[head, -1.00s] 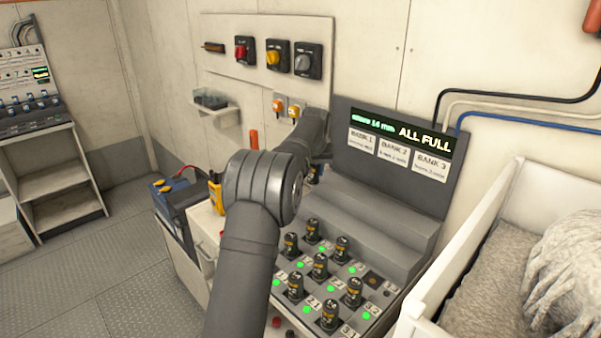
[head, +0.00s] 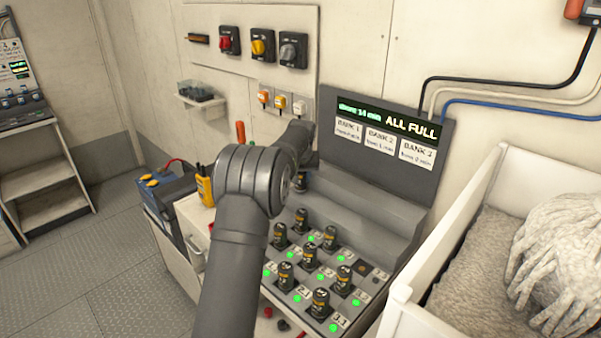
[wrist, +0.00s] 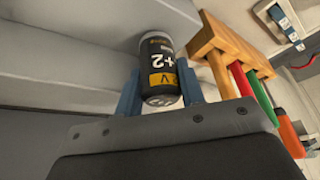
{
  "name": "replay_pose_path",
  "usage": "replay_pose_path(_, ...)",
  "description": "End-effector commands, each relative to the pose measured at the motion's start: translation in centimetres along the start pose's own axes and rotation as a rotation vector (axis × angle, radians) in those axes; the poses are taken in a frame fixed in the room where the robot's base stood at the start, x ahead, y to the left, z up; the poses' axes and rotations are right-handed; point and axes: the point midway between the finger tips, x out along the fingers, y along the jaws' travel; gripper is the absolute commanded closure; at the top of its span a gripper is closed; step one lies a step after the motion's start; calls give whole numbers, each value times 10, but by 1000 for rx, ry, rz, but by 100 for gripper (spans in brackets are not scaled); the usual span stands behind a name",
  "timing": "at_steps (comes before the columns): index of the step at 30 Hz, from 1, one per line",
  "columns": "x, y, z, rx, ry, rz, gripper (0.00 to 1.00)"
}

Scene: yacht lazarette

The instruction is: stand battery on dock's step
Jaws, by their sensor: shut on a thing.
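A dark battery with a yellow band (wrist: 160,72) is in my gripper (wrist: 160,92), between its two blue fingers in the wrist view. In the head view the held battery (head: 300,182) shows just right of my arm, by the left end of the dock's grey step (head: 375,222). My arm hides the fingers there. In the wrist view the battery is close to a grey ledge (wrist: 75,62); I cannot tell whether it touches. Several similar batteries (head: 310,250) stand upright in the dock's sockets (head: 340,275), with green lights beside them.
The dock's screen (head: 388,130) reads "ALL FULL". A white bin (head: 415,300) with rope stands close right. A wooden rack (wrist: 228,45) with coloured handles is beside the gripper. The step's visible top is clear.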

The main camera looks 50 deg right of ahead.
Motion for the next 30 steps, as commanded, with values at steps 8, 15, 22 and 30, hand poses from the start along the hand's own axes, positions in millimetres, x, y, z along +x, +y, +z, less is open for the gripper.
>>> replay_pose_path(8, 2, 0, 0, 0, 2, 0, 93)
replay_pose_path(15, 2, 0, 0, 0, 2, 0, 47)
replay_pose_path(22, 2, 2, 1, 1, 3, 3, 39)
replay_pose_path(30, 2, 4, 1, 2, 3, 6, 39)
